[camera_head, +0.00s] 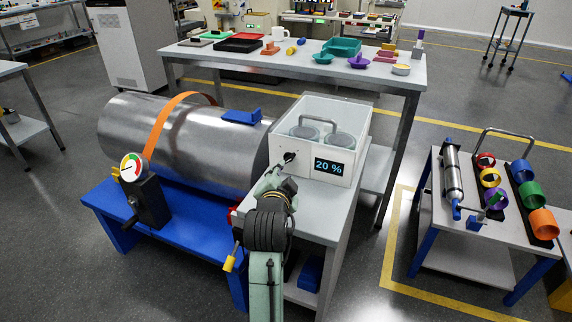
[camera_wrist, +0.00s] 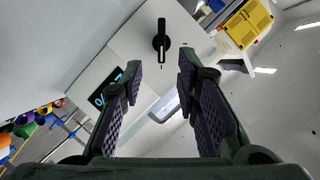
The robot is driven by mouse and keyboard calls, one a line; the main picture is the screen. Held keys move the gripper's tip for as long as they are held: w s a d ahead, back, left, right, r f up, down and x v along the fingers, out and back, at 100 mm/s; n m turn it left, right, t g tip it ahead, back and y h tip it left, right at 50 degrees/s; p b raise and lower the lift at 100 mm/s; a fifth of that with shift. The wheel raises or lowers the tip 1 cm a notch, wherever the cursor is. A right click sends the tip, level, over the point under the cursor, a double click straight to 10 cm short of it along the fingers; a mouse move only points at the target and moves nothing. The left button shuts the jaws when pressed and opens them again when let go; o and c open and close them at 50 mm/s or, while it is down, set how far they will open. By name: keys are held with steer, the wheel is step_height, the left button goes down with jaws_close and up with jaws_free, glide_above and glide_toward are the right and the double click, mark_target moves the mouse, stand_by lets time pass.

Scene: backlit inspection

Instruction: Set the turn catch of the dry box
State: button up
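The dry box (camera_head: 303,170) is a white, clear-topped box with a handle and a "20 %" display (camera_head: 329,167) on its front, standing on a grey table. Its turn catch (camera_head: 289,157) is a small black knob left of the display. In the wrist view the catch (camera_wrist: 161,38) is a black lever on a round hub, lying along the picture's vertical. The display also shows there (camera_wrist: 112,92), partly behind a finger. My gripper (camera_wrist: 160,66) is open and empty, its fingers spread to either side below the catch. I see no contact. In the head view my gripper (camera_head: 270,182) is just before the box front.
A steel drum (camera_head: 205,140) with an orange strap and gauge (camera_head: 132,167) lies on a blue stand (camera_head: 195,222) at left. A bench (camera_head: 400,80) with coloured items is behind. A small table (camera_head: 470,225) with coloured rings stands right.

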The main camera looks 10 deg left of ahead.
mark_target(287, 162)
steer(key=p+x, duration=0.1)
steer(key=x, duration=0.8)
steer(key=shift+w+a, duration=0.1)
jaws_close()
